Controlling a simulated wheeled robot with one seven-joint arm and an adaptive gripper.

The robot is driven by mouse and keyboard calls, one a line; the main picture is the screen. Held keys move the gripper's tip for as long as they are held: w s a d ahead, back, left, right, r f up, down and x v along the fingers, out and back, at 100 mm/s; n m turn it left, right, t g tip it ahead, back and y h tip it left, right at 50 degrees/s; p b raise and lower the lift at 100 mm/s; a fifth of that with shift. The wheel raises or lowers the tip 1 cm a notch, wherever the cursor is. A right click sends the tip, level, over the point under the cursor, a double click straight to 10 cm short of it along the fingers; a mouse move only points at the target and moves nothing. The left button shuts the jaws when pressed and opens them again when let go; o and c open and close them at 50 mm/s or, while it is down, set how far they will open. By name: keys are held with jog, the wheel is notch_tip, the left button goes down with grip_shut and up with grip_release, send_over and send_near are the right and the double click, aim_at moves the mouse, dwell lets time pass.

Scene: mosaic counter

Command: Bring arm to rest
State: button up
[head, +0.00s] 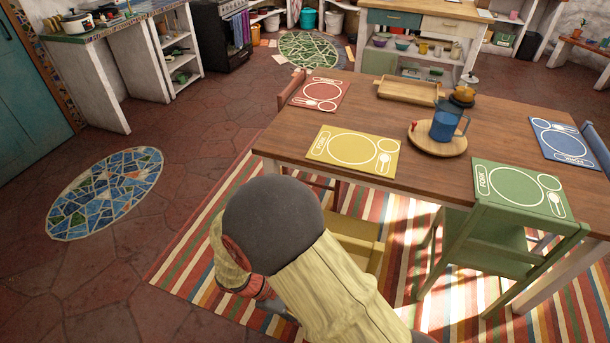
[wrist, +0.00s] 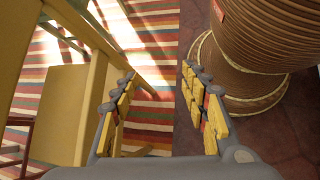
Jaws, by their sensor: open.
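My arm (head: 320,270) shows at the bottom middle of the head view, folded low in front of the dining table (head: 300,130). My gripper shows in the wrist view (wrist: 160,105), pointing down past a yellow chair (wrist: 60,115) on its left. Its two yellow-padded fingers are apart with nothing between them. In the head view the gripper's fingers are mostly hidden behind my arm. The yellow chair also shows in the head view (head: 360,245), partly behind my arm.
The table bears several placemats, a wooden tray (head: 409,91) and a blue pitcher (head: 446,122) on a round board (head: 420,137). A green chair (head: 500,250) stands at the right. A striped rug (head: 190,275) lies below. The floor around the mosaic oval (head: 105,193) is clear.

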jog(key=s+d+r+m+t+y+p, duration=0.1)
jog(key=d+r+m, duration=0.4)
jog(key=r, duration=0.8)
jog(key=s+d+r+m+t+y+p, duration=0.2)
jog(key=s+d+r+m+t+y, duration=0.1)
jog(key=r, duration=1)
jog(key=s+d+r+m+t+y+p, duration=0.2)
jog(key=d+r+m+y, duration=0.2)
jog(key=d+r, duration=0.5)
notch_tip(320, 180, up, 4)
jog(key=m, duration=0.2)
jog(key=shift+s+d+r+m+y, duration=0.2)
jog(key=shift+s+m+y, duration=0.1)
jog(key=shift+y, duration=0.1)
